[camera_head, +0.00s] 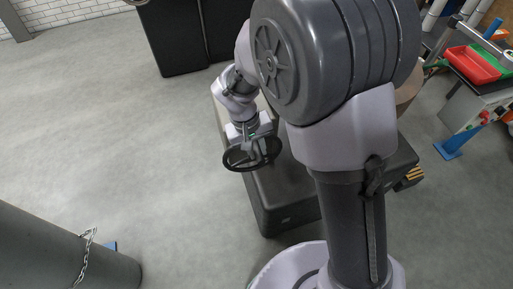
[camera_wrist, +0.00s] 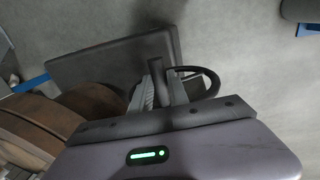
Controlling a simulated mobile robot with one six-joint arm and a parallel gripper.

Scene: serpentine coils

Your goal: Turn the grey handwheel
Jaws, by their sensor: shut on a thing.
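The handwheel (camera_head: 230,161) looks dark, nearly black, with a round rim, and stands out near the middle of the head view. In the wrist view part of its curved rim (camera_wrist: 215,82) shows to the right of the fingers. My gripper (camera_head: 259,148) is at the right part of the wheel in the head view. It is shut on the handwheel; in the wrist view its fingers (camera_wrist: 164,84) stand close together at the wheel's left side. The fingers and gripper body hide the exact contact and part of the wheel.
A dark box-like base (camera_head: 287,200) lies below and behind the wheel. A brown coil-like round thing (camera_wrist: 30,125) is at the left of the wrist view. A grey cylinder with a chain (camera_head: 60,255) stands lower left. A bench with a red tray (camera_head: 472,65) is upper right. Floor at left is clear.

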